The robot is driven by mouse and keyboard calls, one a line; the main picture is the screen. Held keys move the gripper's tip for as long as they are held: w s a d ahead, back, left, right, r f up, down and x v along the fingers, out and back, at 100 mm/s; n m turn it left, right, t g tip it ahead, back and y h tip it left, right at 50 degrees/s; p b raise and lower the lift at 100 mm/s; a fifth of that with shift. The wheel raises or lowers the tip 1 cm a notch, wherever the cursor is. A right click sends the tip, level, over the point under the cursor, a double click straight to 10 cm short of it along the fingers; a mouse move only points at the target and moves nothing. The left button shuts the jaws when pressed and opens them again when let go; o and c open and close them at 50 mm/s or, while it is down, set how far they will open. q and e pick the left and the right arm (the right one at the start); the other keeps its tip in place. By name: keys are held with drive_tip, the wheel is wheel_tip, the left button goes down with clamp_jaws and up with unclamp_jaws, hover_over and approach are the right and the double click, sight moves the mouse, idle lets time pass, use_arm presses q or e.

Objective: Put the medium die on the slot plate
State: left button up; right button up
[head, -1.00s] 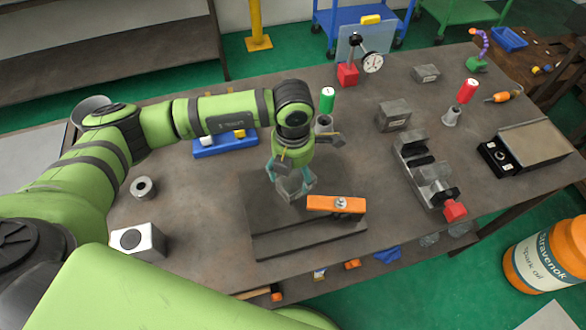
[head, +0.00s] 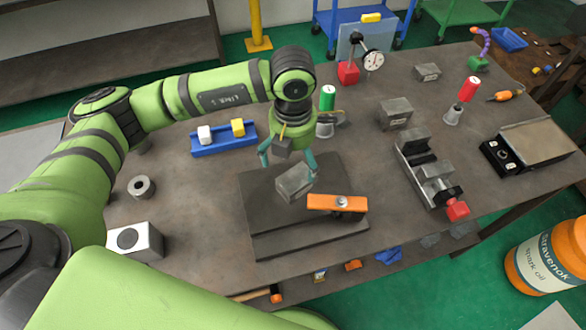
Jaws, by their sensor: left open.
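The medium die, a grey metal block (head: 293,183), sits on the dark slot plate (head: 272,226), turned at an angle, just behind the orange clamp bar (head: 335,203). My left gripper (head: 288,160) is open above the die, its two teal fingers apart at either side of the die's upper end. Whether a fingertip still touches the die I cannot tell. My right gripper is not in view.
Two more grey blocks (head: 395,113) (head: 427,72) stand at the back right. A vise (head: 425,170) is to the right. A blue holder (head: 222,143) with a white and a yellow block is at the left. A green-topped cone (head: 326,100) stands behind my gripper.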

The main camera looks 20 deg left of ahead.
sight(293, 174)
use_arm(q)
wheel_tip(293, 174, up, 7)
drive_tip(key=b, duration=0.1)
